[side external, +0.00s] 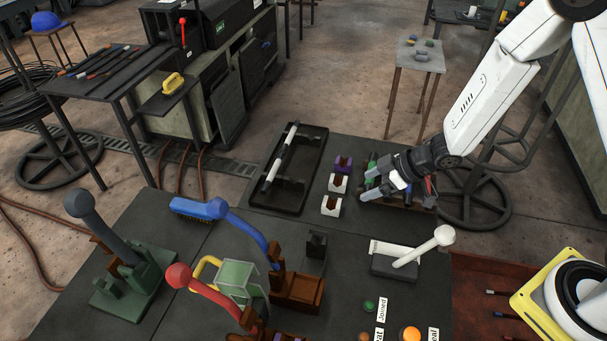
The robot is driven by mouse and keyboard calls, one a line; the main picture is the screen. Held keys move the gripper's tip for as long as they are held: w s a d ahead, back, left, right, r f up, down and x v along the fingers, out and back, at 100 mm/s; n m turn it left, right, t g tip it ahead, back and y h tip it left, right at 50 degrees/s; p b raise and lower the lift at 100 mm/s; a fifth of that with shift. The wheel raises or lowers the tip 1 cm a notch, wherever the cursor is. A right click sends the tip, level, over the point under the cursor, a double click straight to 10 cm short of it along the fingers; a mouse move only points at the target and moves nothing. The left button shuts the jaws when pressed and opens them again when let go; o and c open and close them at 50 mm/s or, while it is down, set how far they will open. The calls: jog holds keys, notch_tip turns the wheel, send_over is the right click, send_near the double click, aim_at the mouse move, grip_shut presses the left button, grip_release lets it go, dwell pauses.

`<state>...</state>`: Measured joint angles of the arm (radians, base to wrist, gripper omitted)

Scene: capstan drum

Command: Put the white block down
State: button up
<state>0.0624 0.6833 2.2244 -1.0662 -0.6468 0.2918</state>
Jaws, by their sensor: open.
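Two small white blocks with brown notches stand in a row on the dark table top, one white block (338,183) behind the other white block (331,206). A similar purple block (343,164) stands behind them. My gripper (369,186) is open, just to the right of the white blocks in the picture, with its fingers pointing left towards them. I see nothing between the fingers. Whether a finger touches a block is too small to tell. My gripper partly hides a rack with green and other coloured parts (383,163).
A black tray with a striped rod (287,168) lies left of the blocks. In front stand a white-handled lever (423,247), a blue-handled lever (241,221), a red-handled lever (204,290) and a grey-handled lever (92,221). Bare table (350,230) lies before the blocks.

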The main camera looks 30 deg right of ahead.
jog(key=s+d+r+m+h, duration=0.3)
jog(key=d+r+m+h, duration=0.2)
jog(key=d+r+h, duration=0.1)
jog(key=s+r+m+g, duration=0.3)
jog(key=s+m, duration=0.1)
jog(key=s, duration=0.6)
jog(key=shift+s+d+r+g, duration=0.35)
jog(key=shift+r+g, duration=0.05)
